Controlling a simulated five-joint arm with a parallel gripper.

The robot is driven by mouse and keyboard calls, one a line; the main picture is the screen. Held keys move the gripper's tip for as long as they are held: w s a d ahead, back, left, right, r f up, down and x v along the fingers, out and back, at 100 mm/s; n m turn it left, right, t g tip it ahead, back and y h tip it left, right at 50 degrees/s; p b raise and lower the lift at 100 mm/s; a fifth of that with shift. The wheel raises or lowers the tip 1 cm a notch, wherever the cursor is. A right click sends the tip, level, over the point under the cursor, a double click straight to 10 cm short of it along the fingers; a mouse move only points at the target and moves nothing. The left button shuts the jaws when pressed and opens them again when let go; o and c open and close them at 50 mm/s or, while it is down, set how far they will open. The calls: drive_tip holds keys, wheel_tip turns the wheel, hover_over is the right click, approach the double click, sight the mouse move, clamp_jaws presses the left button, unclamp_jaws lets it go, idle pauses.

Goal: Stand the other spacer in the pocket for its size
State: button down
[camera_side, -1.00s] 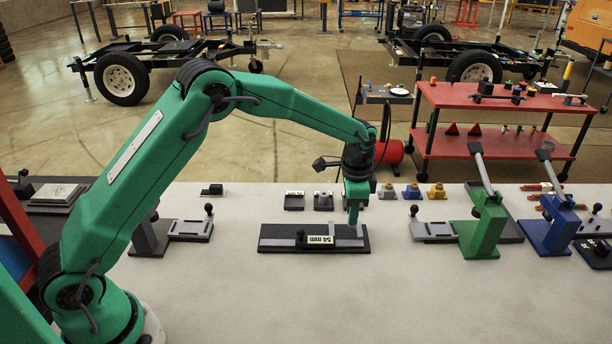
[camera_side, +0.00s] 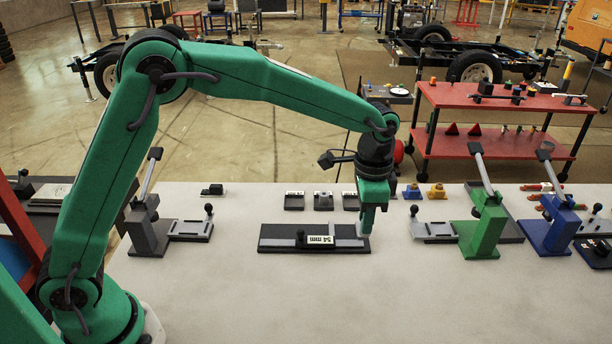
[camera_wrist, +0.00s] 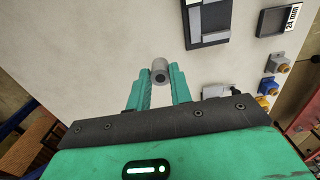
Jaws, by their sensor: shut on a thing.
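My gripper (camera_side: 366,228) is shut on a short grey cylindrical spacer (camera_wrist: 160,72), held between both fingertips in the wrist view. In the side view my gripper points down at the right end of the dark gauge plate (camera_side: 275,243), which carries a grey bar, a black knob and a "54 mm" label. The plate (camera_wrist: 187,18) also shows in the wrist view, apart from the spacer. I cannot tell the spacer's height. Several small dark blocks (camera_side: 294,205) stand behind the plate, the right one partly hidden by my gripper. One block (camera_wrist: 268,24) reads "24 mm" in the wrist view.
A blue (camera_side: 413,193) and a yellow mounted piece (camera_side: 437,192) stand at the back right. A grey toggle clamp (camera_side: 150,235) is at left; green (camera_side: 484,235) and blue clamps (camera_side: 550,235) are at right. The front of the white table (camera_side: 350,300) is clear.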

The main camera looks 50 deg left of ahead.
drive_tip(key=shift+w, duration=0.1)
idle(0.6)
drive_tip(key=w+a, duration=0.6)
drive_tip(key=w, duration=0.5)
drive_tip(key=shift+a, duration=0.25)
drive_tip(key=shift+a+f, duration=0.1)
drive_tip(key=shift+f, duration=0.1)
hover_over(352, 204)
wheel_tip(352, 204, down, 7)
drive_tip(key=shift+r, duration=0.1)
drive_tip(key=shift+f, duration=2.05)
drive_tip(key=shift+f, duration=0.15)
